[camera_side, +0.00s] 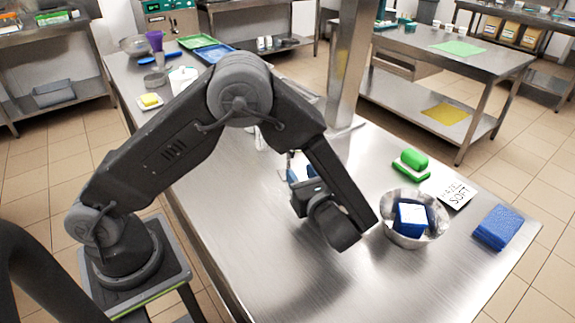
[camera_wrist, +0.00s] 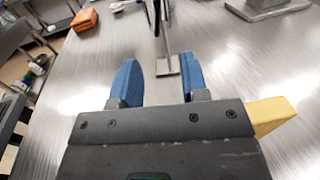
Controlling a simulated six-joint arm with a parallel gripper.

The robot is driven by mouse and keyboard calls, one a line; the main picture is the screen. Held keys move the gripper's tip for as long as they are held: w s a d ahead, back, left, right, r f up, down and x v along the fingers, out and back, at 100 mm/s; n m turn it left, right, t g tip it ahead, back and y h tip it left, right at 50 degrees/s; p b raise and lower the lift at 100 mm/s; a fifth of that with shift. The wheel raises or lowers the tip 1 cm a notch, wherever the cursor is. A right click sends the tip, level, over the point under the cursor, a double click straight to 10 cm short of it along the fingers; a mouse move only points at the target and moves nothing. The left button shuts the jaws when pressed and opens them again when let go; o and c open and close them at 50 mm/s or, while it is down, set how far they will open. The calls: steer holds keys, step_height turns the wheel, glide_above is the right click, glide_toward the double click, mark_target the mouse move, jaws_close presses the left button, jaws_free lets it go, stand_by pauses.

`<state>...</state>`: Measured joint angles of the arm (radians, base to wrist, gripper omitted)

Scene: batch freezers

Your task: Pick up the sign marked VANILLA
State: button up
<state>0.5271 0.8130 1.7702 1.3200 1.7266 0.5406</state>
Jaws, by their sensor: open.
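No lettering reading VANILLA shows in either view. In the wrist view a thin upright metal stand (camera_wrist: 167,62) with a small square foot rises between my fingers, and its upper part is cut off by the frame. I cannot tell what it carries. My gripper (camera_wrist: 160,80) is open, its two blue fingers apart on either side of the stand's foot, with nothing visibly held. In the side view my gripper (camera_side: 298,169) is low over the steel table, partly hidden by my wrist. A white card (camera_side: 451,192) at the right reads SOFT, with its upper line hard to read.
Right of my wrist stand a steel bowl (camera_side: 411,238) holding a blue-and-white box, a green-topped item (camera_side: 411,163) and a blue block (camera_side: 498,227). A metal post (camera_side: 347,65) rises behind. The wrist view shows an orange block (camera_wrist: 84,19) and a yellow piece (camera_wrist: 272,115).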

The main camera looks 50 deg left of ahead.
steer(key=x, duration=0.8)
steer(key=shift+w, duration=0.15)
steer(key=shift+c, duration=0.5)
jaws_close()
